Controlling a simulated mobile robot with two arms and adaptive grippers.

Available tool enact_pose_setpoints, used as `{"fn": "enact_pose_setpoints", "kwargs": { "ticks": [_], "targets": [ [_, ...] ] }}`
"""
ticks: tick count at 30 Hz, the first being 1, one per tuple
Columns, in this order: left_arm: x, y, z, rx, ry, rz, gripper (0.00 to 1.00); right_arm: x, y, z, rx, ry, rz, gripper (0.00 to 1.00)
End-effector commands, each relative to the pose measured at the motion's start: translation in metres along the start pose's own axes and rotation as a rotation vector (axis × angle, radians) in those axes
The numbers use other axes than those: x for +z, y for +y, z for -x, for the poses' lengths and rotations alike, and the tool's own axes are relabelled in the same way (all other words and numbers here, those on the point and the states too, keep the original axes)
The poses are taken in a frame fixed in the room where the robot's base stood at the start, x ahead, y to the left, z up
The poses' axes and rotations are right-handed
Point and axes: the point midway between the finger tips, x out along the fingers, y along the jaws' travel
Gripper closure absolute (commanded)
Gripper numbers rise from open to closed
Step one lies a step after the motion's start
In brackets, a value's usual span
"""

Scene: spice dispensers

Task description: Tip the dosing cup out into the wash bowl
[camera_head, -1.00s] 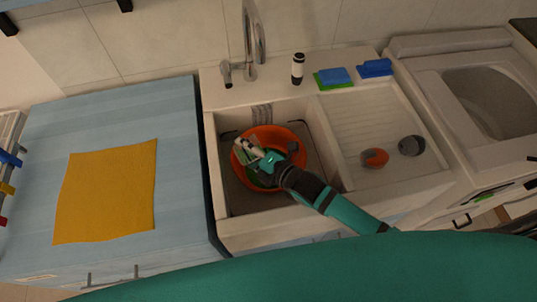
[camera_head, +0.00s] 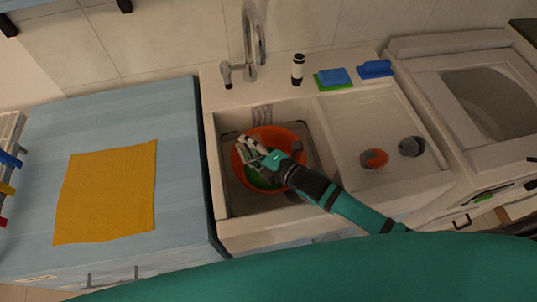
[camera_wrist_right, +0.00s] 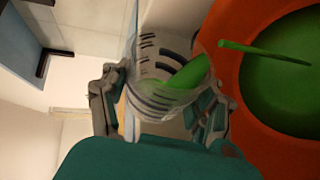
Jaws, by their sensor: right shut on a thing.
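The orange wash bowl (camera_head: 290,133) sits in the left basin of the sink, with green liquid (camera_head: 259,180) in it. My right gripper (camera_head: 262,155) is over the bowl, shut on the clear dosing cup (camera_head: 248,148). In the right wrist view the cup (camera_wrist_right: 150,72) has dark ring marks and lies tilted between the fingers (camera_wrist_right: 158,100). Green liquid shows inside the cup, and a thin green stream (camera_wrist_right: 262,51) shows over the bowl's orange rim (camera_wrist_right: 228,70) and green contents. My left gripper is not in view.
The basin walls (camera_head: 213,165) surround the bowl, and a tap (camera_head: 258,45) stands behind it. An orange object (camera_head: 374,158) and a grey one (camera_head: 411,146) are on the drainboard. Sponges (camera_head: 334,77) and a black-and-white bottle (camera_head: 298,68) stand at the back. A yellow cloth (camera_head: 105,195) lies left.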

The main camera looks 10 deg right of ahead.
Motion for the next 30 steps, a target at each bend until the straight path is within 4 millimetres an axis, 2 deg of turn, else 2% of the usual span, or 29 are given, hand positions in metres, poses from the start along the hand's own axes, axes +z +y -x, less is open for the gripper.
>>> {"fn": "enact_pose_setpoints", "kwargs": {
  "ticks": [30],
  "targets": [
    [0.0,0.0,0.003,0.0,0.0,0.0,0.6,0.003,0.012,0.005,0.043,0.029,-0.099,0.79]
  ]
}}
